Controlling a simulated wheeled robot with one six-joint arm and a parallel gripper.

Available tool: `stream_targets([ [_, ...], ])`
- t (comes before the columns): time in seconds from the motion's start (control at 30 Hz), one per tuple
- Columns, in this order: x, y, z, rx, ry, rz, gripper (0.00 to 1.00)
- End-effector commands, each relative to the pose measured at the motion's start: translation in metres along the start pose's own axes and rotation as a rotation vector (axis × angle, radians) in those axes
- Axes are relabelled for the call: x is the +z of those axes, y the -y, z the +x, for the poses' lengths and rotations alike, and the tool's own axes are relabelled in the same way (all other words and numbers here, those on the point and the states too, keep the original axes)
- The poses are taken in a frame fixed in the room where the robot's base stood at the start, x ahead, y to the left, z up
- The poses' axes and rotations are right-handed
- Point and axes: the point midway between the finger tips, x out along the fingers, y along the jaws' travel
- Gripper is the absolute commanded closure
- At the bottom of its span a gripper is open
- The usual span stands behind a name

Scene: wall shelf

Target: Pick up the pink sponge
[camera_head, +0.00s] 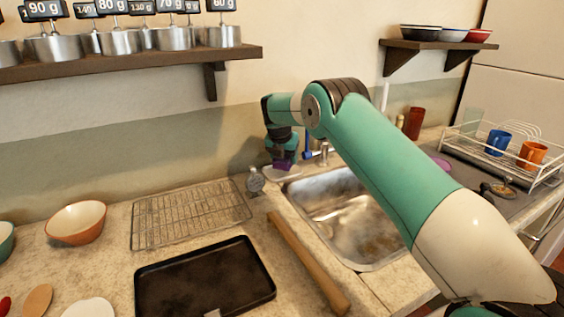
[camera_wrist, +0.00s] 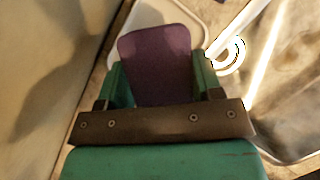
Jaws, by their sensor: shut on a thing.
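The sponge looks dull purple-pink. In the head view the sponge (camera_head: 285,166) shows as a small dark purple block below my gripper (camera_head: 284,157), at the back left corner of the sink. In the wrist view the sponge (camera_wrist: 155,60) stands up between the two green fingers of my gripper (camera_wrist: 160,78), which are shut on its sides. A pale, light-rimmed dish or tray (camera_wrist: 190,20) lies beneath or behind it. I cannot tell whether the sponge touches it.
The metal sink (camera_head: 345,215) and its tap (camera_head: 322,154) are right of my gripper. A small dial timer (camera_head: 255,181), a wire rack (camera_head: 190,213), a dark baking tray (camera_head: 205,280) and a rolling pin (camera_head: 307,262) lie left and in front. A shelf with pots (camera_head: 130,62) hangs above left.

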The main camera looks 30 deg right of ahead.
Motion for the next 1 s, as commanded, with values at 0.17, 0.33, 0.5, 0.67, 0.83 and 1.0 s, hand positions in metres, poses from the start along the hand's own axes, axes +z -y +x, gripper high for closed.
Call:
stream_targets([
  [0.17,-0.018,0.019,-0.006,0.0,0.0,0.0,0.65],
  [0.33,-0.043,0.046,-0.016,0.002,0.0,0.001,0.65],
  [0.5,-0.069,0.074,-0.027,0.003,0.001,0.001,0.65],
  [0.67,-0.087,0.094,-0.035,0.002,0.001,0.001,0.65],
  [0.83,-0.1,0.108,-0.041,0.002,0.001,0.001,0.65],
  [1.0,-0.106,0.115,-0.043,0.002,0.0,0.001,0.65],
])
